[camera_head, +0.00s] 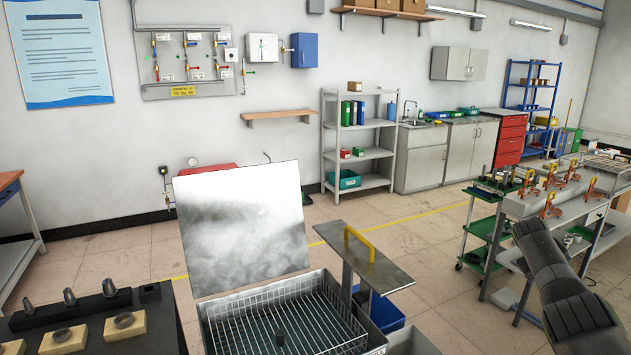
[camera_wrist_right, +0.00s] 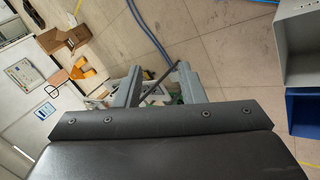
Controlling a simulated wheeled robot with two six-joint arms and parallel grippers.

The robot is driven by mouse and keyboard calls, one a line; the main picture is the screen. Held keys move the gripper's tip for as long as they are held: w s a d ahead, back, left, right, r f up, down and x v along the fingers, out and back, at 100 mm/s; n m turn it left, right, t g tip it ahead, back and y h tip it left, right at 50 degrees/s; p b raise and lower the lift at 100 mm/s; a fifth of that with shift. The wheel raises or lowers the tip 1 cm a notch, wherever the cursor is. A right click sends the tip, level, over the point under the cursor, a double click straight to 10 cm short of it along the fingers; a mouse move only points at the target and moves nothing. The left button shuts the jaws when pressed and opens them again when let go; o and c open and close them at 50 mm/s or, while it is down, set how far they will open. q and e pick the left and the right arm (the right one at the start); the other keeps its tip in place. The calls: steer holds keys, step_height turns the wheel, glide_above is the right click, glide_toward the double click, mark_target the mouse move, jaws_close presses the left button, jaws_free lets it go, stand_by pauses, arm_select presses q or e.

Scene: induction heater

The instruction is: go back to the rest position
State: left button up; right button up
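My right arm (camera_head: 565,290) reaches up from the lower right corner in the head view, in front of the workbench at the right. In the right wrist view my right gripper (camera_wrist_right: 160,86) shows two grey fingers standing apart, with floor and a thin dark bar visible between them. I see nothing held in it. My left arm and left gripper are not in the head view.
A metal tank (camera_head: 216,335) with a raised lid (camera_head: 243,228) holds a wire basket with a small dark part. A shelf with a yellow handle (camera_head: 359,243) juts out beside it. A dark bench (camera_head: 150,320) with rings on blocks stands left. A grey workbench (camera_head: 530,207) stands right.

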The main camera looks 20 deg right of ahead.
steer(key=s+d+f+n+h, duration=0.2)
steer(key=s+d+f, duration=0.3)
steer(key=s+f, duration=0.5)
steer(key=s+d+f+n+t, duration=0.15)
steer(key=s+f, duration=0.35)
steer(key=s, duration=0.5)
steer(key=s+d+f+n, duration=0.15)
steer(key=s+f, duration=0.35)
steer(key=s, duration=0.5)
steer(key=s+d+f+n+t, duration=0.15)
steer(key=s+f, duration=0.35)
steer(key=s, duration=0.5)
steer(key=s+a+f+m+g+y, duration=0.1)
steer(key=s+a+f+y, duration=0.1)
steer(key=a+f, duration=1)
steer(key=s+a+f+y, duration=0.2)
steer(key=a+f, duration=0.8)
steer(key=a, duration=0.3)
steer(key=a+f+y+b, duration=0.1)
steer(key=a+f, duration=0.3)
steer(key=a, duration=0.7)
steer(key=a+f+m+y+b, duration=0.1)
steer(key=a+f, duration=0.3)
steer(key=a, duration=0.6)
steer(key=a+f+m+y+b, duration=0.1)
steer(key=a+f, duration=0.3)
steer(key=a, duration=0.7)
steer(key=shift+s+a+f+y, duration=0.2)
steer(key=shift+a+f+y, duration=0.15)
steer(key=shift+y, duration=0.55)
